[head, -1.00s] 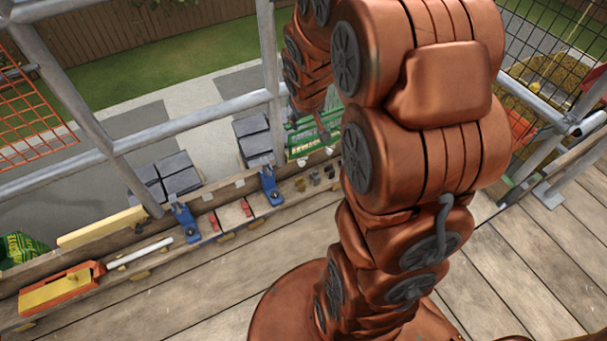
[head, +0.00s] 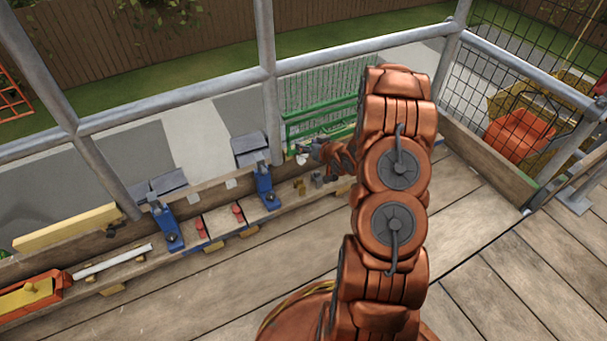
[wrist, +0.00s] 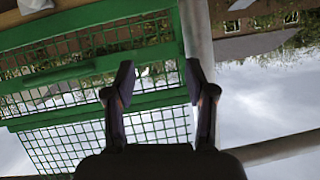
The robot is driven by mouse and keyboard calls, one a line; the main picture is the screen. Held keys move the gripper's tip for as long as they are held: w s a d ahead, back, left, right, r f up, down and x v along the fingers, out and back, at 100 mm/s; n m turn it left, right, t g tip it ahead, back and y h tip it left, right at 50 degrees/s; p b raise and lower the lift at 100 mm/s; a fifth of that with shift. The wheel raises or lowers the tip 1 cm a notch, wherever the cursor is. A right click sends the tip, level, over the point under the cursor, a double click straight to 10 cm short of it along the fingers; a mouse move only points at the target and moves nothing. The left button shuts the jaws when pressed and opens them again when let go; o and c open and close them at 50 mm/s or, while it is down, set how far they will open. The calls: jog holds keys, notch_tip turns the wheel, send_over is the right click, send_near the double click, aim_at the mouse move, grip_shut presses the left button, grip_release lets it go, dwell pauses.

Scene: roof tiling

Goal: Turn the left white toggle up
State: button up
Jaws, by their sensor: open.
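Small white pieces sit along the top of the wooden board in the head view; one is a white piece (head: 231,183) left of the right blue clamp. Another white piece (head: 302,158) is close beside my gripper (head: 308,151). They are too small to tell which is the left toggle or how it is set. The wrist view shows part of a white piece (wrist: 35,5) at its top left edge, outside my fingers. My gripper in the wrist view (wrist: 159,82) is open and empty, with green mesh behind it.
A green mesh crate (head: 320,120) stands beyond the board. Two blue clamps, a left one (head: 167,226) and a right one (head: 265,186), stand on the ledge with small red pieces (head: 238,212) between them. Grey scaffold poles (head: 268,80) rise nearby. The plank floor is clear.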

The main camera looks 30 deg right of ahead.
aim_at(303, 162)
jog(key=s+d+f+m+t+b, duration=0.1)
jog(key=s+f+m+t+b, duration=0.2)
jog(key=f, duration=0.4)
jog(key=s+f+t+b, duration=0.1)
jog(key=f+t+b, duration=0.1)
jog(key=f+b, duration=0.35)
jog(key=shift+w+a+f+b, duration=0.15)
jog(key=shift+w+b, duration=0.7)
jog(key=shift+w, duration=1.2)
jog(key=shift+w+d+f+b, duration=0.15)
jog(key=shift+w+b, duration=0.65)
jog(key=shift+w, duration=1.2)
jog(key=shift+a, duration=0.1)
grip_shut()
